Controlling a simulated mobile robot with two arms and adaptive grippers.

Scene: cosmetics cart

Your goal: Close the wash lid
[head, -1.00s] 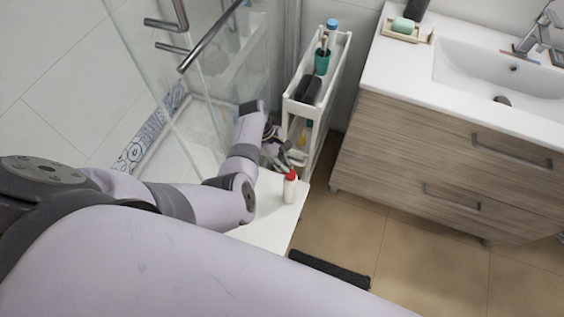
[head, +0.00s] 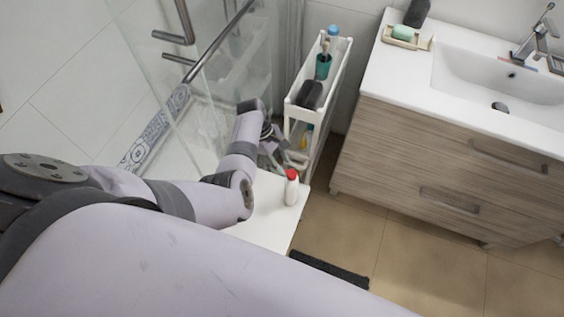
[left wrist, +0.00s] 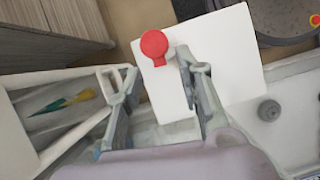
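A white wash bottle (head: 291,190) with a red lid (head: 291,174) stands upright on a white surface (head: 267,222). In the left wrist view the red lid (left wrist: 154,42) is seen from above, round with a small tab toward me. I cannot tell whether it is fully seated. My left gripper (head: 278,152) is just behind and left of the bottle in the head view. Its two fingers are spread and empty in the left wrist view (left wrist: 155,75), with the lid ahead of the gap between them, apart from both. My right gripper is not in view.
A narrow white cart (head: 346,62) holding a teal cup (head: 322,66) and dark items stands close behind the gripper. A glass shower panel (head: 165,75) is at left. A wooden vanity (head: 440,155) is at right, with a dark mat (head: 330,269) on the floor.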

